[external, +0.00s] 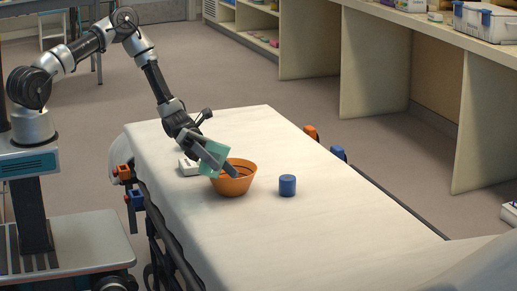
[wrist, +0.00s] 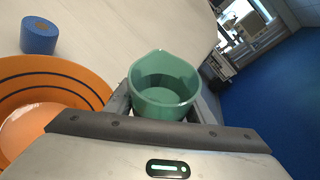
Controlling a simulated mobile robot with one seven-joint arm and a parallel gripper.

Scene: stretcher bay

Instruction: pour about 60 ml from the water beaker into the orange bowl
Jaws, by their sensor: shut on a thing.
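The green water beaker (wrist: 165,85) is between the fingers of my gripper (external: 222,164), which is shut on it. In the external view the beaker (external: 213,155) is tilted and held over the left side of the orange bowl. In the wrist view I look into its open top, with the spout at the far rim; the liquid level is hard to tell. The orange bowl (external: 234,186) stands on the white stretcher sheet. In the wrist view the bowl (wrist: 75,70) lies left of the beaker, with dark rings and a paler round area inside. I see no clear stream.
A blue cylinder (external: 287,185) stands on the stretcher (external: 330,225) right of the bowl. A small white object (external: 188,167) lies left of the bowl. The sheet toward the front right is clear. Shelving (external: 400,65) stands behind.

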